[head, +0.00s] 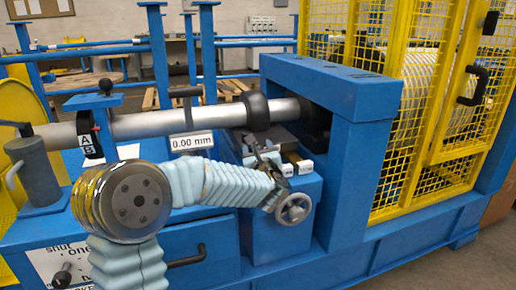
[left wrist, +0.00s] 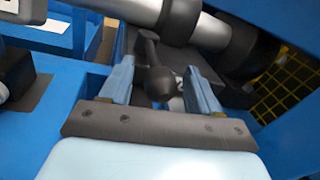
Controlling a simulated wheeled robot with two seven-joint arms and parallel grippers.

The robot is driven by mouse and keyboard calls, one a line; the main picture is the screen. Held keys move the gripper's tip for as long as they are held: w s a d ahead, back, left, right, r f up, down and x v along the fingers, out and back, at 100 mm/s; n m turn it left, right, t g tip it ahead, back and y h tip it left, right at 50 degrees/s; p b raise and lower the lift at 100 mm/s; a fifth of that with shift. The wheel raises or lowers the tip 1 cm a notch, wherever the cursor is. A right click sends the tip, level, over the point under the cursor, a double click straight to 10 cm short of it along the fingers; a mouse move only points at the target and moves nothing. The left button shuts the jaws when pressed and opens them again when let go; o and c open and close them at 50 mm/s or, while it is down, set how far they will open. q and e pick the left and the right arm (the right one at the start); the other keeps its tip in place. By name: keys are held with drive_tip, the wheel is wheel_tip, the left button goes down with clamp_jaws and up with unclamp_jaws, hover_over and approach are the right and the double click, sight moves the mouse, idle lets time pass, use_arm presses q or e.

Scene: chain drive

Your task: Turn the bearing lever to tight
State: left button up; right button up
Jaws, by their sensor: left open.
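The bearing lever (left wrist: 160,78) shows in the left wrist view as a dark arm ending in a round knob. My left gripper (left wrist: 160,88) is open, with one finger on each side of the knob. I cannot tell whether either finger touches it. In the head view my left gripper (head: 264,168) is at the top of the blue bearing pedestal, below the shaft, and largely hides the lever. Two small white labels (head: 305,167) sit beside it; their text is too small to read. My right gripper is not in view.
A grey shaft (head: 165,122) with a dark collar (head: 257,110) runs just above the gripper. A handwheel (head: 294,208) sticks out in front of the pedestal. A blue frame (head: 355,150) and a yellow mesh guard (head: 425,110) stand at the right. A sign reads 0.00 mm (head: 192,142).

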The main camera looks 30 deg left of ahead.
use_arm(q)
clamp_jaws()
drive_tip(key=w+d+n+g+y+b, duration=0.1)
drive_tip(key=b, duration=0.1)
drive_tip(key=w+n+g+y+b, duration=0.1)
drive_tip(key=n+g+y+b, duration=0.1)
drive_tip(key=b, duration=0.1)
drive_tip(key=shift+w+d+f, duration=0.2)
drive_tip(key=shift+w+d, duration=0.1)
drive_tip(key=shift+d, duration=0.05)
drive_tip(key=shift+w+d+r+n+g+y+b, duration=0.1)
drive_tip(key=shift+w+n+g+y+b, duration=0.15)
drive_tip(key=shift+n+g+y, duration=0.3)
drive_tip(key=shift+w+d+r+n+g+y+b, duration=0.1)
drive_tip(key=shift+w+n+g+y, duration=0.2)
drive_tip(key=shift+g, duration=0.35)
unclamp_jaws()
